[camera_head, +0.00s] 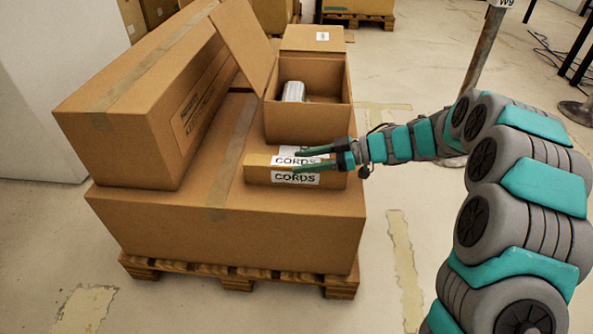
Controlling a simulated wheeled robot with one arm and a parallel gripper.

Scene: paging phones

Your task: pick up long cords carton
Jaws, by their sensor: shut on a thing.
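The long cords carton (257,169) is a low, narrow cardboard box with white "CORDS" labels on its top and front. It lies on the large cardboard box (150,222), in front of the open box (308,128). My gripper (297,161) reaches in from the right, its green fingers lying along the carton's label area, one above the other in the picture. The gripper is shut on the carton near its right half. Whether the carton is lifted off the box below cannot be told. The fingers cover part of the labels.
The open box holds a pale cylindrical item (294,91), and its flap stands up at the left. A long closed box (140,95) rests at the left. A wooden pallet (237,280) carries the stack. A metal post (484,75) stands at the right. The floor in front is clear.

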